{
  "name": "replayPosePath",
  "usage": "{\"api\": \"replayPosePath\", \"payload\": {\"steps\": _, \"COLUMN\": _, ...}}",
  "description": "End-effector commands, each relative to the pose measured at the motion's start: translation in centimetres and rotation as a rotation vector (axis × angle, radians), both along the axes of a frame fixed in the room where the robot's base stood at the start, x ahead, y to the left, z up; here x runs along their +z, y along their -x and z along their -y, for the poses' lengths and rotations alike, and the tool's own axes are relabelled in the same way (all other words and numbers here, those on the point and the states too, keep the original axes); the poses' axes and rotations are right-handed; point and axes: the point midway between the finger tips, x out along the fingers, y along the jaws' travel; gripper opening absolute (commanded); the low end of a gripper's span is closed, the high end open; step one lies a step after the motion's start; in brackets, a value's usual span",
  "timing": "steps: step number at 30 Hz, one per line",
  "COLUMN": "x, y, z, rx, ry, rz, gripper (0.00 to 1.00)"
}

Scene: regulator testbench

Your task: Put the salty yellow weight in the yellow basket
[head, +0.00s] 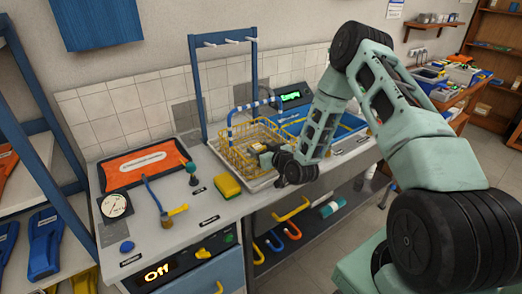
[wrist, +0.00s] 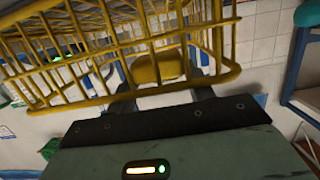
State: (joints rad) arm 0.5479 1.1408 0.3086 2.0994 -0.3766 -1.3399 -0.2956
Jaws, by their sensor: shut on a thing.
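The yellow weight (wrist: 158,68) sits between the two fingers of my gripper (wrist: 162,75) in the wrist view, and the gripper is shut on it. The yellow wire basket (wrist: 65,75) fills the top of that view, and its wires cross close around the fingers and the weight. In the head view my gripper (head: 264,158) is at the front right part of the yellow basket (head: 236,156), by its rim. I cannot tell whether the weight touches the basket floor. Any salt on the weight is too small to see.
The basket stands in a pale tray on the grey bench. A blue frame (head: 199,75) rises behind. A lit display (head: 291,96) is at the back.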

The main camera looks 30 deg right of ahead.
Motion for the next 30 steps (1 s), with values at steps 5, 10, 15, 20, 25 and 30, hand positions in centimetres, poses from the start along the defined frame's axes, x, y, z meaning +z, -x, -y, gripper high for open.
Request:
{"api": "replayPosePath", "payload": {"steps": 5, "x": -0.8, "y": 0.2, "z": 0.0, "rx": 0.0, "ry": 0.0, "rz": -0.016, "gripper": 0.58}}
{"api": "replayPosePath", "payload": {"steps": 10, "x": -1.0, "y": 0.4, "z": 0.0, "rx": 0.001, "ry": -0.001, "rz": -0.022, "gripper": 0.74}}
{"api": "replayPosePath", "payload": {"steps": 15, "x": -1.0, "y": 0.5, "z": -0.1, "rx": 0.002, "ry": -0.001, "rz": -0.025, "gripper": 0.74}}
{"api": "replayPosePath", "payload": {"steps": 20, "x": 0.3, "y": 0.5, "z": -0.1, "rx": 0.001, "ry": -0.002, "rz": -0.025, "gripper": 0.74}}
{"api": "replayPosePath", "payload": {"steps": 25, "x": 0.6, "y": 3.5, "z": 0.1, "rx": 0.0, "ry": -0.001, "rz": -0.021, "gripper": 0.74}}
{"api": "replayPosePath", "payload": {"steps": 30, "x": 1.5, "y": 7.2, "z": 0.2, "rx": 0.0, "ry": 0.0, "rz": -0.016, "gripper": 0.74}}
